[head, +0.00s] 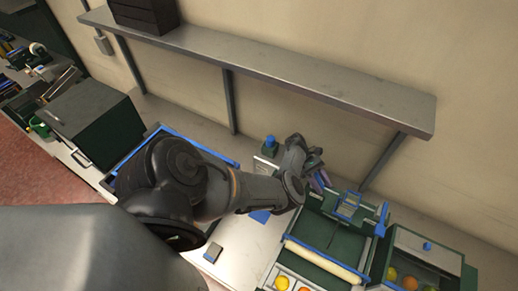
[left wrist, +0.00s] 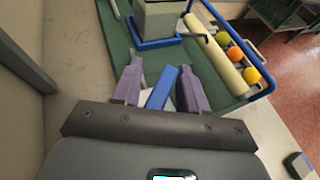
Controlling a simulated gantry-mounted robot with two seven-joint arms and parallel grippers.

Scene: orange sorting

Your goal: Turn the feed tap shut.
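My left gripper (head: 322,180) reaches over the bench to the left end of the green sorting machine (head: 325,228). In the left wrist view its two purple fingers (left wrist: 161,70) are spread, one on each side of a blue bar (left wrist: 163,88), which looks like the feed tap's handle. A gap shows between the bar and the left finger; whether the right finger touches it I cannot tell. A pale part shows beside the bar. In the head view my arm and gripper hide the bar. My right gripper is not in view.
A cream roller (head: 325,262) crosses the machine's front, with fruit (head: 282,282) below it. A green box with a blue knob (head: 427,246) stands at right. A metal shelf (head: 300,82) overhangs the bench. A blue-rimmed tray (head: 226,159) lies left, partly behind my arm.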

